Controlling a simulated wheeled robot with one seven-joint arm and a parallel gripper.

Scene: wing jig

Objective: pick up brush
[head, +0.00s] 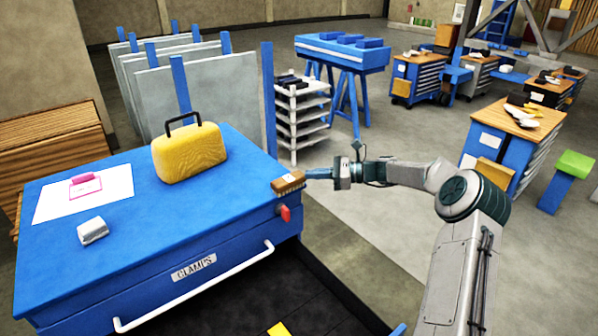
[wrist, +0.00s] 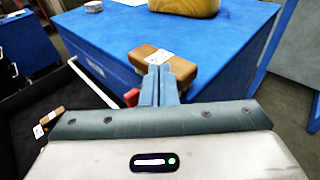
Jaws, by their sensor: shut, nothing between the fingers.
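A brown wooden block with a white label, which looks like the brush (head: 289,181), lies at the right edge of the blue cabinet top. It also shows in the wrist view (wrist: 176,65), just beyond my fingertips; any bristles are not clear. My gripper (head: 309,173) is shut and empty, its blue-grey fingers pointing at the brush from the right. In the wrist view the closed fingertips (wrist: 159,72) overlap the brush's near side; I cannot tell whether they touch it.
The blue cabinet (head: 215,225) also carries a yellow case (head: 189,152), a whitish block (head: 92,231) and a white sheet (head: 112,203) with a pink item (head: 82,178). A red knob (head: 284,213) sits below the brush. Open floor lies right of the cabinet.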

